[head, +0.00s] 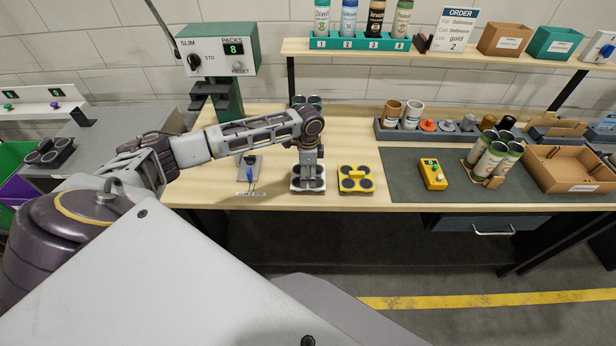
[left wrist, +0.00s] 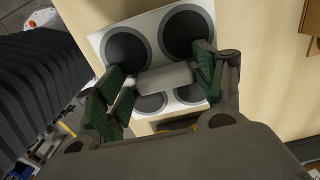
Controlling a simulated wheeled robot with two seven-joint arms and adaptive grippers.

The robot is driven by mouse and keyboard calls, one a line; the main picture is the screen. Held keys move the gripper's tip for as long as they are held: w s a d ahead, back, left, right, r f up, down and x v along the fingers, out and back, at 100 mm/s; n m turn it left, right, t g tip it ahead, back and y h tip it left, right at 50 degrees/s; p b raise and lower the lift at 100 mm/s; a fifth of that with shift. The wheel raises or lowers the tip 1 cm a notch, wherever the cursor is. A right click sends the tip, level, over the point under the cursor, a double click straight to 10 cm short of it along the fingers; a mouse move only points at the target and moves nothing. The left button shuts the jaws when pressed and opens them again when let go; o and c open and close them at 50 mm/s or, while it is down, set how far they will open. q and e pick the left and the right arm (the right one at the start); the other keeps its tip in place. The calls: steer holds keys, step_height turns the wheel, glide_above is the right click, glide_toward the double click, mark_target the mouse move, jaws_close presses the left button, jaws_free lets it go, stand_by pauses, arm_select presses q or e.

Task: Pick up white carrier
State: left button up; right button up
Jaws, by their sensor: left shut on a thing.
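The white carrier (head: 296,184) is a small white block with several dark round recesses, on the wooden bench near its front edge. It fills much of the left wrist view (left wrist: 153,65), with a pale raised handle in its middle. My left gripper (head: 308,172) points straight down over it, and its fingers (left wrist: 165,82) are shut on the handle. The carrier appears to rest on the bench; I cannot tell whether it is lifted at all. My right gripper is not in view.
A yellow carrier (head: 356,191) stands close to the right of the white one. A blue-handled tool on a grey plate (head: 249,172) lies to the left. A dark mat (head: 420,160) holds a yellow device (head: 433,174) and several cans (head: 493,159). A shelf (head: 450,53) runs above.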

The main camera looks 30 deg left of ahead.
mark_target(308, 172)
arm_select(q)
steer(key=shift+s+a+f, duration=0.1)
steer(key=shift+s+f, duration=0.05)
steer(key=shift+f, duration=0.05)
steer(key=shift+r, duration=0.2)
steer(key=shift+c, duration=0.8)
steer(key=shift+r, duration=0.3)
steer(key=c, duration=0.5)
steer(key=r, duration=0.6)
steer(key=r+b, duration=0.1)
steer(key=r, duration=0.2)
steer(key=shift+w, duration=0.25)
steer(key=shift+c, duration=0.3)
